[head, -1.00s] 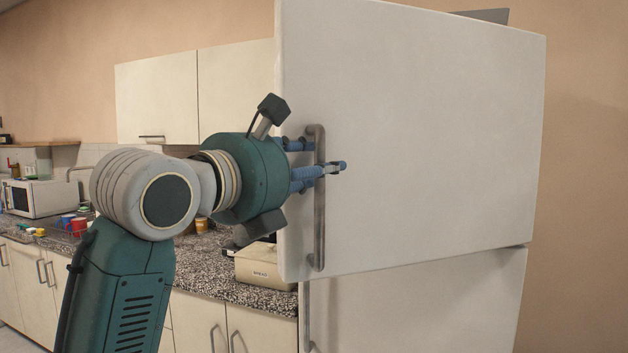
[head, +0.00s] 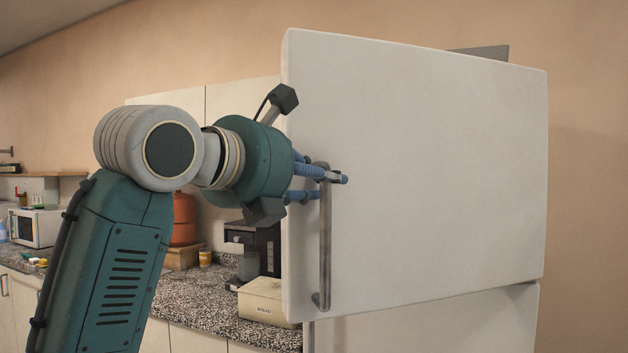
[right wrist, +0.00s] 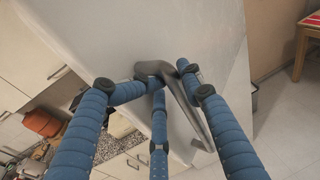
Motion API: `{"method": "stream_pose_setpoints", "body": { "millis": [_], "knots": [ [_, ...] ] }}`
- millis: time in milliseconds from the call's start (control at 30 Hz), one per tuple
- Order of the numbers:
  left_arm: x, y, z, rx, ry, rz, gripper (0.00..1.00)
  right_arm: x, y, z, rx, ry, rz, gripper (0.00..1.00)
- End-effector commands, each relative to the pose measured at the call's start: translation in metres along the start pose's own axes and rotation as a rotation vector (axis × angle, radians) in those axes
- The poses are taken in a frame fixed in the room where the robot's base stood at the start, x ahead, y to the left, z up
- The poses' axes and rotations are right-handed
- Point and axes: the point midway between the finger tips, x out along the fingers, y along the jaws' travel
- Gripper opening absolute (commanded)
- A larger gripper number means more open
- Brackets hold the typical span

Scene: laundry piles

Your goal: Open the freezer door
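The freezer door (head: 430,160) is the large white upper door of the fridge, with a grey vertical handle (head: 325,250) near its left edge. The door's left edge sticks out left of the lower door's edge, so it looks slightly ajar; no inside shows. My right gripper (head: 335,180) is at the upper part of the handle, its blue fingers on both sides of the bar. In the right wrist view the fingers (right wrist: 163,80) bend in around the top of the handle (right wrist: 185,100) and look closed on it. My left gripper is out of view.
The white lower door (head: 430,325) is below. Left of the fridge, a speckled counter (head: 205,300) holds a bread box (head: 265,300), a coffee maker (head: 262,245) and a microwave (head: 35,227). In the right wrist view, open floor (right wrist: 285,125) lies at right.

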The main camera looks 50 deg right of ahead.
Motion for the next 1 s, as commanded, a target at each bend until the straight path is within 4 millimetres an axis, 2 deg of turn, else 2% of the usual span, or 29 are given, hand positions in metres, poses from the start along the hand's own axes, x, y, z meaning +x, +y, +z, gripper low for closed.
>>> {"method": "stream_pose_setpoints", "body": {
  "millis": [33, 500, 733, 1000],
  "knots": [
    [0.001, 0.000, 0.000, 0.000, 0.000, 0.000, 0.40, -0.007, -0.004, 0.009, 0.007, -0.029, 0.002, 0.40],
    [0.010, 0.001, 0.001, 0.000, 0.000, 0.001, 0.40, -0.033, -0.023, 0.004, 0.004, -0.029, 0.004, 0.40],
    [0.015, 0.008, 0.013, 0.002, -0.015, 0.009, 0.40, -0.045, -0.033, -0.001, 0.002, -0.023, 0.002, 0.40],
    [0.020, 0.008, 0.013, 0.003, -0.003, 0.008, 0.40, -0.059, -0.044, -0.005, 0.003, -0.018, 0.001, 0.40]
  ]
}}
